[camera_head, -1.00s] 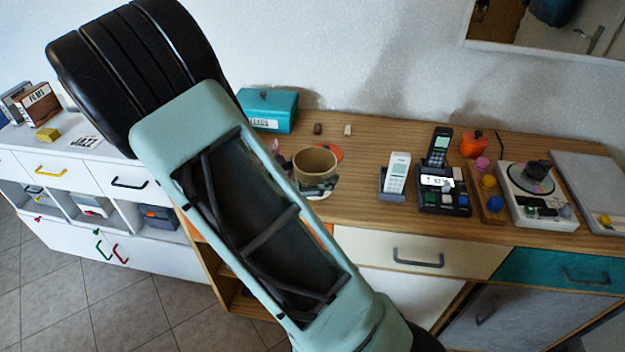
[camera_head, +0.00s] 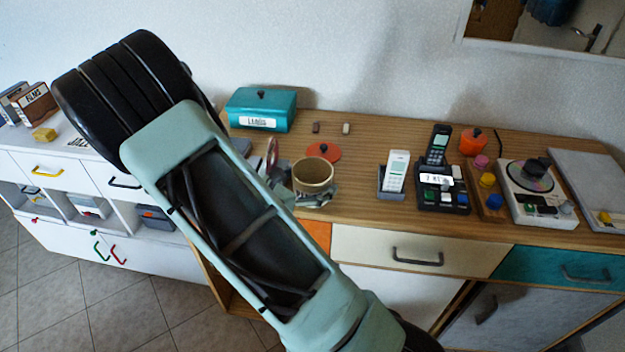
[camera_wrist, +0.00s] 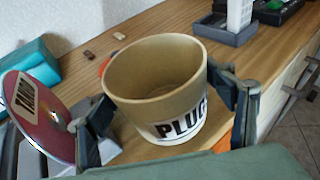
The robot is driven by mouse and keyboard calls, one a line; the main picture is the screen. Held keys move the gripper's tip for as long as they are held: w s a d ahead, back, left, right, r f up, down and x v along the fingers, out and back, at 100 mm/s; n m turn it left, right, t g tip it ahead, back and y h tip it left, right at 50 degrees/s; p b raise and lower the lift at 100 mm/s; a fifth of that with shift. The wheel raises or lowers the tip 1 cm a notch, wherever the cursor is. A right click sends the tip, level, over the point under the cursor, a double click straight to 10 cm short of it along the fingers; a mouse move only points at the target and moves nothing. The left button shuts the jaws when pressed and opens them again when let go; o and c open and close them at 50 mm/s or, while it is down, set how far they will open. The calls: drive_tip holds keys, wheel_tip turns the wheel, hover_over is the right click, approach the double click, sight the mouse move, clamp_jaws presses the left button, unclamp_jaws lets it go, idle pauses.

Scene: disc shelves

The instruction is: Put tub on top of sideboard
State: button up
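The tub (camera_head: 313,172) is a tan, round, open pot with a white label reading "PLUG…" that shows in the wrist view (camera_wrist: 155,85). It is upright near the front edge of the wooden sideboard top (camera_head: 360,150). My gripper (camera_wrist: 165,118) has one dark finger on each side of the tub, both against its wall. In the head view my arm hides much of the gripper (camera_head: 300,192). I cannot tell whether the tub's base is clear of the wood.
A reddish disc (camera_wrist: 38,112) stands left of the tub. An orange lid (camera_head: 323,152) lies behind it. Bare wood lies between tub and phone.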

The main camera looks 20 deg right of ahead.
drive_tip(key=shift+o, duration=0.9)
drive_tip(key=shift+r, duration=0.25)
drive_tip(key=v, duration=1.2)
drive_tip(key=shift+p, duration=0.35)
